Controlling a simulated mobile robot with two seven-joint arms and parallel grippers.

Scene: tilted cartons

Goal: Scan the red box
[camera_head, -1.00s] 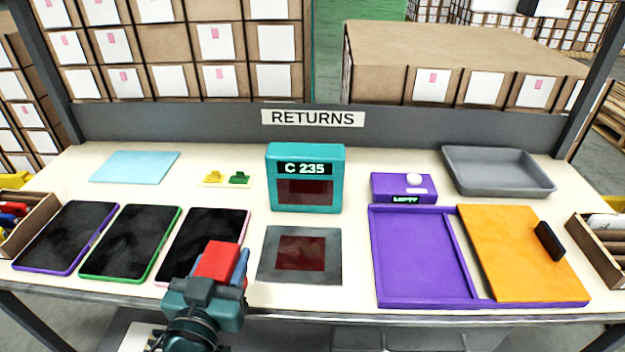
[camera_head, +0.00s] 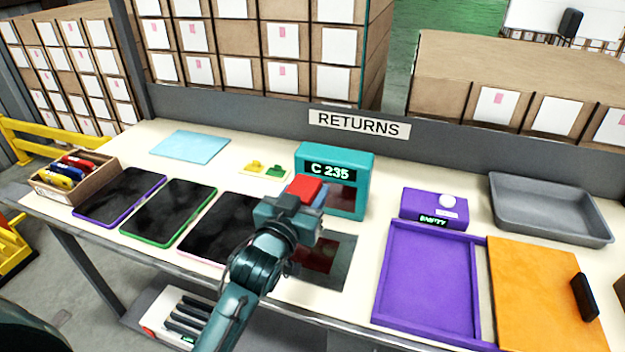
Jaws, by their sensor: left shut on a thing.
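The red box (camera_head: 305,187) is held in my left gripper (camera_head: 296,207), which is shut on it. In the head view the box overlaps the lower left of the teal scanner (camera_head: 345,160), whose display reads "C 235". I cannot tell whether they touch. A dark red window on the scanner's face is partly covered by my gripper. A grey plate (camera_head: 338,268) with a dark red window lies in front of the scanner, partly hidden by my left arm. My right gripper is out of view.
Several tablets (camera_head: 168,212) lie at the left beside a box of coloured items (camera_head: 72,178). A purple tray (camera_head: 428,275), an orange panel (camera_head: 545,290), a purple device (camera_head: 435,207) and a grey tray (camera_head: 550,208) fill the right. Free table shows around the blue sheet (camera_head: 190,147).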

